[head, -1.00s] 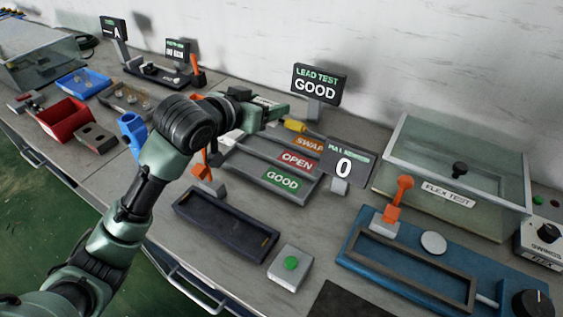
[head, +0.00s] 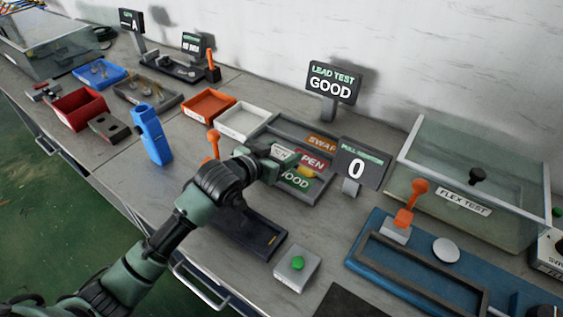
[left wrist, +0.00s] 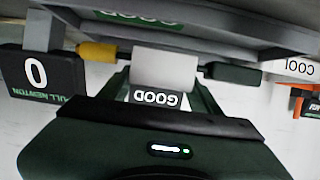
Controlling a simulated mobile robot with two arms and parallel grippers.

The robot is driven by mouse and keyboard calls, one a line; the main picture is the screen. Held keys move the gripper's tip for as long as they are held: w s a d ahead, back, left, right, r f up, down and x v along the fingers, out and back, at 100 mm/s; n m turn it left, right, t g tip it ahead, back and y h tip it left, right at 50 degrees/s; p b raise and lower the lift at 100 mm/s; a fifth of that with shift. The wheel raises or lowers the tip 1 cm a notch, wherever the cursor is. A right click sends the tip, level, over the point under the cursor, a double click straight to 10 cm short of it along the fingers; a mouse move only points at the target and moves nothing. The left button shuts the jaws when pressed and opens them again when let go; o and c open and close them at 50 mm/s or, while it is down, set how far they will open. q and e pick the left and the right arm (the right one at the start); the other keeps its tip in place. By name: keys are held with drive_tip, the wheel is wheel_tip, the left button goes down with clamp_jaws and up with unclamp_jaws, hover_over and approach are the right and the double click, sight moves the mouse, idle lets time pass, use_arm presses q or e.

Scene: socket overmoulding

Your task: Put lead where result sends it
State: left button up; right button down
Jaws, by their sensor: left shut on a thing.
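My left gripper (head: 285,168) is shut on the lead, low over the sorting tray (head: 322,189). The lead's yellow end (head: 305,171) sticks out to the right, over the OPEN and GOOD lanes. In the left wrist view the yellow end (left wrist: 97,52) and a dark green end (left wrist: 232,73) show on either side of the pale fingers. Whether the lead touches the tray is unclear. The labels read SWAP (head: 321,143), OPEN (head: 313,161) and GOOD (head: 293,180), partly covered by gripper and lead. The lead test display (head: 332,83) reads GOOD. My right gripper is out of view.
The pull display (head: 360,166) reads 0, close right of the tray. A white bin (head: 243,121) and an orange bin (head: 208,105) lie to the left. A dark trough (head: 262,235) and green button box (head: 297,266) are in front. The flex test box (head: 465,195) stands right.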

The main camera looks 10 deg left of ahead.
use_arm(q)
wheel_tip(320, 180, down, 3)
drive_tip(key=shift+f, duration=0.25)
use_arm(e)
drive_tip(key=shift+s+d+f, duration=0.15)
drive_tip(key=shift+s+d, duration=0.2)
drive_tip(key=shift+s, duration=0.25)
use_arm(q)
drive_tip(key=shift+f, duration=0.1)
drive_tip(key=o, duration=1.4)
drive_tip(key=shift+f, duration=0.1)
drive_tip(key=v, duration=1.2)
drive_tip(key=shift+r, duration=0.25)
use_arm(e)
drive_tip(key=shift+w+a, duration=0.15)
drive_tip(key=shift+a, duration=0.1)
use_arm(q)
drive_tip(key=shift+r, duration=0.1)
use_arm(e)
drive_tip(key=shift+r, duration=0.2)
